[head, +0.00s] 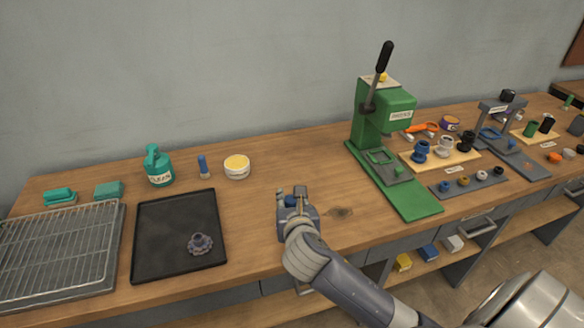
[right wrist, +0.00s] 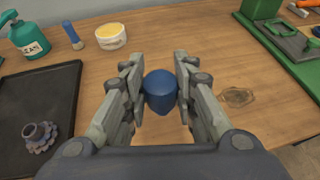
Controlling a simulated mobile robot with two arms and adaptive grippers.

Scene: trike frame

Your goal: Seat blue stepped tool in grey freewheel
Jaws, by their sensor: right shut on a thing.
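My right gripper (head: 292,198) is shut on the blue stepped tool (right wrist: 160,88), over the bare middle of the bench. In the right wrist view only its rounded blue top shows between the two fingers; the rest is hidden below. The grey freewheel (head: 200,244) lies on the black tray (head: 160,217), left of my right gripper. It looks like a toothed ring with a raised collar, and it also shows in the right wrist view (right wrist: 40,137) at the left. The tool and the freewheel are well apart. My left gripper is not in view.
A wire rack (head: 58,245) lies left of the tray. A green press (head: 385,120) and boards of small parts stand right. Bench between tray and press is clear.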

